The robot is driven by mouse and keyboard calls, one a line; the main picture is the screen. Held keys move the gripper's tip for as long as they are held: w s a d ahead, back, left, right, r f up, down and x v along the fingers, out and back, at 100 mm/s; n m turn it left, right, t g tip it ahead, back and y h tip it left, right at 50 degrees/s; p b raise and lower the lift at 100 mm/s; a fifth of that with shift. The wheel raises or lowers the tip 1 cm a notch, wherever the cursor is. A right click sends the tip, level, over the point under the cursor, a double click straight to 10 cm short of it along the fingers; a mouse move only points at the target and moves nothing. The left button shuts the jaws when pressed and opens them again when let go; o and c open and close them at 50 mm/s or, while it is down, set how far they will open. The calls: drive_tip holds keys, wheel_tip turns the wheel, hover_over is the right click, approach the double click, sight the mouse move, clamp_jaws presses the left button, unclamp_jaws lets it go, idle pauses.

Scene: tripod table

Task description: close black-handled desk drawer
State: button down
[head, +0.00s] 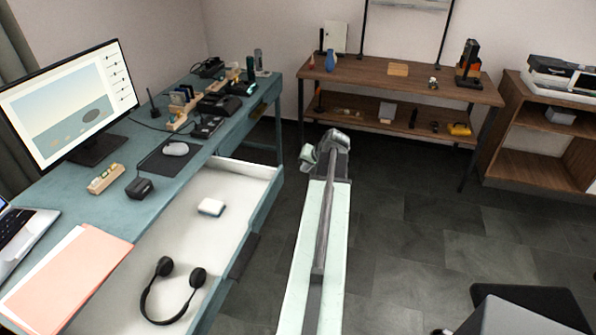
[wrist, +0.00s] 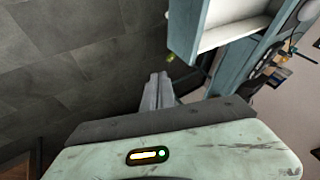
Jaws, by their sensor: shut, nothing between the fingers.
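The desk drawer (head: 232,185) is pulled out from the blue-green desk (head: 75,190) in the head view. Its white inside holds headphones (head: 172,290) and a small white-and-blue block (head: 211,207). The drawer also shows at the top of the wrist view (wrist: 184,32). In the wrist view my gripper (wrist: 158,80) is shut and empty, pointing past the drawer.
A monitor (head: 70,100), mouse (head: 175,149) and papers (head: 65,280) are on the desk. A wooden table (head: 400,82) with a lower shelf stands at the back, and a wooden shelf unit (head: 535,140) at right. The dark tiled floor (head: 410,235) right of my arm is largely open.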

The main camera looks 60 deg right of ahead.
drive_tip(key=w+d+f+b, duration=0.1)
drive_tip(key=w+f+b, duration=0.4)
drive_tip(key=w, duration=0.3)
drive_tip(key=shift+w+f, duration=0.2)
drive_tip(key=shift+f, duration=0.6)
